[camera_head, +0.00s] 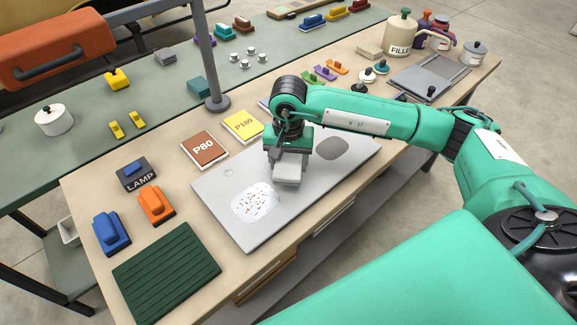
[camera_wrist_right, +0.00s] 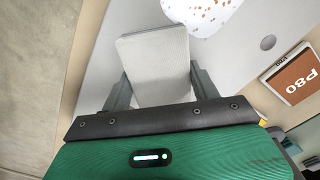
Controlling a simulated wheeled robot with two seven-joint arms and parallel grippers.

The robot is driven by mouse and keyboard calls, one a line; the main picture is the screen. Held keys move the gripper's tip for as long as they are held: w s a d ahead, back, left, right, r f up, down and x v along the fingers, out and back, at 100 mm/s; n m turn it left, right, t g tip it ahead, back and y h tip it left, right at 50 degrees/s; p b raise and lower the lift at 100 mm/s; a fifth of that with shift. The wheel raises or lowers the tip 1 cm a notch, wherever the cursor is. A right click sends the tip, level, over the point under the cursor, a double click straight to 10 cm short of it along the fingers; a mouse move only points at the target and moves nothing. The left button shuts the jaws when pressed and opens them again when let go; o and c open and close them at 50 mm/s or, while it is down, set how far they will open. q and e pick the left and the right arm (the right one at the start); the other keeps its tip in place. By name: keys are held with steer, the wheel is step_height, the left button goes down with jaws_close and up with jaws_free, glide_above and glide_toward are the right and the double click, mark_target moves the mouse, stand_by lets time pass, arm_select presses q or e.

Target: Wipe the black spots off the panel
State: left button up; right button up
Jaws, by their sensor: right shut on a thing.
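The grey panel (camera_head: 290,199) lies flat on the wooden bench. Near its left end is a white patch (camera_head: 256,203) with several small brown-orange specks; I see no clearly black spots. A smooth darker grey oval (camera_head: 332,148) is toward its right end. My right gripper (camera_head: 289,159) points down over the middle of the panel. It is shut on a pale grey block (camera_head: 289,174), which also shows between the fingers in the right wrist view (camera_wrist_right: 155,65). The speckled patch (camera_wrist_right: 203,12) lies beyond the block there. I cannot tell whether the block touches the panel. My left gripper is not in view.
A brown P80 sheet (camera_head: 204,149) and a yellow P180 sheet (camera_head: 243,126) lie behind the panel. A lamp switch (camera_head: 136,173), orange block (camera_head: 156,205), blue block (camera_head: 111,233) and green ribbed mat (camera_head: 167,272) are left. A grey post (camera_head: 207,60) stands behind.

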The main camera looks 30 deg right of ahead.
steer(key=shift+a+r, duration=0.15)
steer(key=shift+r, duration=0.8)
steer(key=shift+r+p, duration=0.55)
steer(key=shift+r, duration=0.55)
